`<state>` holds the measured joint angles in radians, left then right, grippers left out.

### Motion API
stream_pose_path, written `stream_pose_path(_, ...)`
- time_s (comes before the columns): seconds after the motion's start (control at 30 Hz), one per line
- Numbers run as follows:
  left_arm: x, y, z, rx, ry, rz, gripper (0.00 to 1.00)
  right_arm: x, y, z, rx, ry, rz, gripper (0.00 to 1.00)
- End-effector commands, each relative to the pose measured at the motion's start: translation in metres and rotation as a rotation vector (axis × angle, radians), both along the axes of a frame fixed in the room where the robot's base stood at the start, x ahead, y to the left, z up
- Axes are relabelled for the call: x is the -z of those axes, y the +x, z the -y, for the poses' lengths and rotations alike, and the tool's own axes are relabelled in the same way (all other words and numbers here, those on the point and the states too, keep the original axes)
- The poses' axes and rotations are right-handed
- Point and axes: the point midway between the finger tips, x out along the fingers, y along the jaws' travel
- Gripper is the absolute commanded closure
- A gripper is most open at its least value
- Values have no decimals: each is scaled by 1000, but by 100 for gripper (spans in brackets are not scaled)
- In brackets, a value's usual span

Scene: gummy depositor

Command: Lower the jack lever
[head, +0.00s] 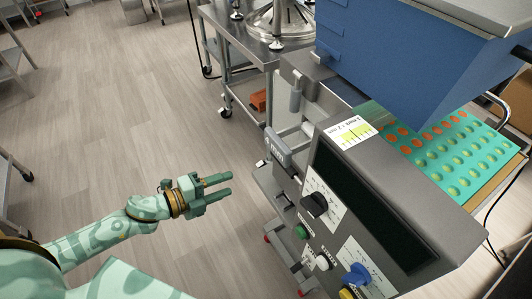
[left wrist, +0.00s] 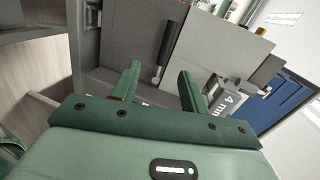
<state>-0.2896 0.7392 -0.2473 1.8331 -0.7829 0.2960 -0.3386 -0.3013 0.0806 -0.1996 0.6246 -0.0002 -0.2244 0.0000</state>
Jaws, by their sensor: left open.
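A lever with a cylindrical grip (head: 296,100), which looks like the jack lever, stands upright on the near left side of the grey depositor machine (head: 420,185). In the left wrist view a dark lever (left wrist: 165,48) slants down in front of a grey panel, its lower end between my fingers in the picture. My left gripper (head: 231,184) is open and empty, over the floor to the left of the machine, apart from the lever. Its two green fingers also show in the left wrist view (left wrist: 159,74). My right gripper is not in view.
A block marked 4 mm (head: 277,148) sits at the machine's left edge. The control panel has a black knob (head: 314,204) and coloured buttons. A blue hopper (head: 410,60) hangs over a green mould tray (head: 455,160). A metal cart (head: 235,35) stands behind.

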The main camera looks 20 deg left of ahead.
Motion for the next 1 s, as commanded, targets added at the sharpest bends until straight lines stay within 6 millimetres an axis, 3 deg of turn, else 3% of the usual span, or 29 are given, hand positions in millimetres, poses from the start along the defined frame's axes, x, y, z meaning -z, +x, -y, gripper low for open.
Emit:
stream_pose_path(0.03,-14,0,5,26,9,22,56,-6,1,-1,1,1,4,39)
stream_pose_path(0.1,-18,3,11,44,16,37,56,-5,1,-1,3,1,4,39)
stream_pose_path(0.27,-11,23,26,46,14,40,56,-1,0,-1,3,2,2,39)
stream_pose_path(0.7,13,104,89,42,15,36,56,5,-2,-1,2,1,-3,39)
stream_pose_path(1.0,19,124,105,42,14,34,56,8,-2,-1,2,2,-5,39)
